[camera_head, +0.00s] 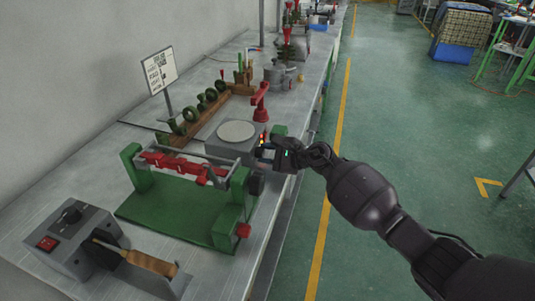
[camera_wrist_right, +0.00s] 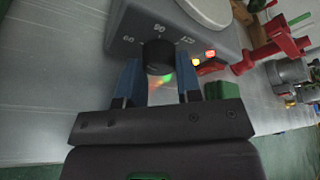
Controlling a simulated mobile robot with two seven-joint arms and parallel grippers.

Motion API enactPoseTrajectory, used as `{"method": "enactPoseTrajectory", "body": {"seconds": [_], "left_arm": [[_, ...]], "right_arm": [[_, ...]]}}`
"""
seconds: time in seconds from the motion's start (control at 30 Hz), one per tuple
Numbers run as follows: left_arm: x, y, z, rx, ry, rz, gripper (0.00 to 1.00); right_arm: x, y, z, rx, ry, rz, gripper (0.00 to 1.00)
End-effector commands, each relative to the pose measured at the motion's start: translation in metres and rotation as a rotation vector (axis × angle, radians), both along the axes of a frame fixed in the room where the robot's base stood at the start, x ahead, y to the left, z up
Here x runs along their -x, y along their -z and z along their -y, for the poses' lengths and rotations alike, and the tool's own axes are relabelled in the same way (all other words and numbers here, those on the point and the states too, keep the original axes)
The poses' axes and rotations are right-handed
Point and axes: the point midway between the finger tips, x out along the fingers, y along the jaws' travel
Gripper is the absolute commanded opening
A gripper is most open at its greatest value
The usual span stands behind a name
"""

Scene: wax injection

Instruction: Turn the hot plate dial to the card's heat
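The hot plate is a grey box (camera_head: 225,149) with a round pale plate on top, on the bench. Its black dial (camera_wrist_right: 158,57) shows in the right wrist view, with small, hard-to-read numbers around it. My right gripper (camera_head: 267,152) is at the hot plate's front. In the wrist view, its blue fingers (camera_wrist_right: 158,82) are apart, one on each side of the dial, with visible gaps; contact is not clear. The dial's pointer setting cannot be read. The white card (camera_head: 159,70) stands on a post behind; its text is too small to read. My left gripper is not in view.
Lit orange and red lamps (camera_wrist_right: 203,58) sit beside the dial. A green-based fixture with red parts (camera_head: 185,200) stands nearer on the bench, beside a grey box with a knob (camera_head: 70,240). Green floor lies right.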

Motion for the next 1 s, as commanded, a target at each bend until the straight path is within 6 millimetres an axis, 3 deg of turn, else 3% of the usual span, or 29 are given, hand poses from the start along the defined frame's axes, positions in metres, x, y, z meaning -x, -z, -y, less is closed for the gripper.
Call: {"method": "enactPoseTrajectory", "body": {"seconds": [0.37, 1.0], "left_arm": [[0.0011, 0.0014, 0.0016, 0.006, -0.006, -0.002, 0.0], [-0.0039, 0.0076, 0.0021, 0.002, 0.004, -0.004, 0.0]], "right_arm": [[-0.0002, 0.001, 0.0005, -0.034, -0.001, -0.089, 0.09], [-0.0011, 0.003, 0.0013, -0.2, 0.0, -0.492, 0.09]]}}
